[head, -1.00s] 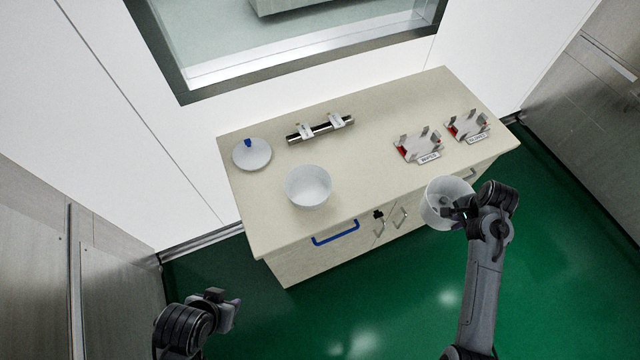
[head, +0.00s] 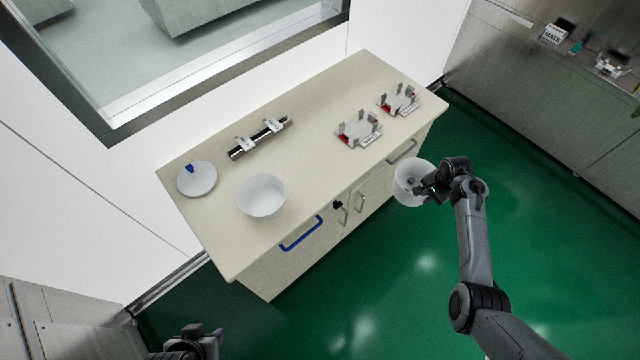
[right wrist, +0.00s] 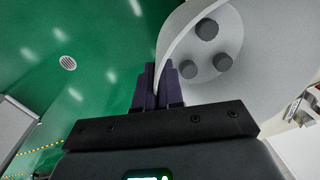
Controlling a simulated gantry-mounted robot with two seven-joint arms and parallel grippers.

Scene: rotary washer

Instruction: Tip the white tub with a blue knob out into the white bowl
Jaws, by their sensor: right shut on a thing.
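The white tub (head: 408,172) is in the air off the table's right front edge, its open top showing. My right gripper (head: 432,188) is shut on its wall. In the right wrist view the fingers (right wrist: 158,88) pinch the tub's rim (right wrist: 180,38), and several grey round pieces (right wrist: 207,29) lie inside. A white lid with a blue knob (head: 197,179) lies on the table at the left, apart from the tub. The white bowl (head: 261,197) stands upright near the table's front edge and looks empty. My left gripper (head: 207,338) is low at the bottom edge, away from everything.
The beige table (head: 310,180) also bears a dark metal cylinder on white supports (head: 259,138) and two labelled racks with red parts (head: 358,129) (head: 398,99). A blue handle (head: 301,235) sticks out of the table's front. Green floor lies open in front.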

